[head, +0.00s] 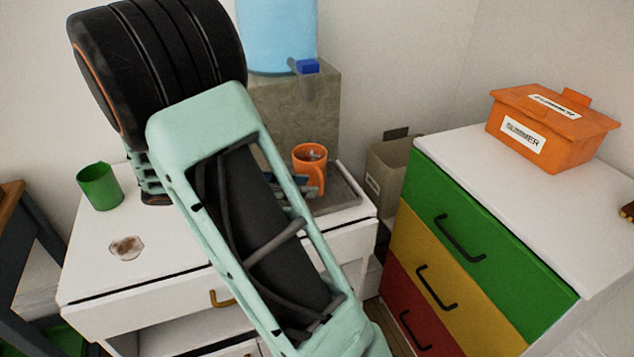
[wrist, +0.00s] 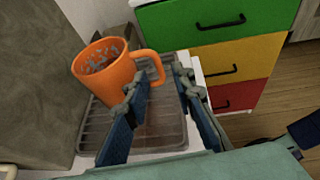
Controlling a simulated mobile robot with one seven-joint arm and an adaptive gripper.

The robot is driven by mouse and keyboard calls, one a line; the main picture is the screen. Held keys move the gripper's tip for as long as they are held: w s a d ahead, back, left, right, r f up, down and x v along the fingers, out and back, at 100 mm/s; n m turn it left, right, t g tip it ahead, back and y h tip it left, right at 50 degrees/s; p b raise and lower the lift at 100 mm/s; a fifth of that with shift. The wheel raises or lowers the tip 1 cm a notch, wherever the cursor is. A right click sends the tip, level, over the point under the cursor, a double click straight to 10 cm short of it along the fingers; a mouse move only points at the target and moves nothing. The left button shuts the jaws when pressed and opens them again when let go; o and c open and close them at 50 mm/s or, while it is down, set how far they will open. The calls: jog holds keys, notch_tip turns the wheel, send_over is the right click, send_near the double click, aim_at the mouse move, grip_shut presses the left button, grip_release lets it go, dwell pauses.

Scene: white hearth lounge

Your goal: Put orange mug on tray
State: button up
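The orange mug (head: 309,154) stands upright at the water dispenser's foot, over the grey ridged tray (head: 346,193); it looks set down on it, though my gripper and arm hide part of its base. In the wrist view the mug (wrist: 103,82) is left of the fingers, with its handle near the left fingertip. The tray (wrist: 164,133) shows beneath and between the fingers. In the head view my gripper (head: 292,184) is mostly hidden by my arm, beside the mug's lower left.
A green mug (head: 99,187) and a brown stain (head: 126,248) are on the white cabinet top (head: 185,236). The dispenser's blue tap (head: 306,66) is above the mug. A coloured drawer unit (head: 455,240) with an orange box (head: 550,130) stands right.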

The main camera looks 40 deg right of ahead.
jog(key=p+v, duration=0.1)
jog(key=v, duration=0.5)
jog(key=shift+a, duration=0.25)
jog(key=shift+w+r, duration=0.1)
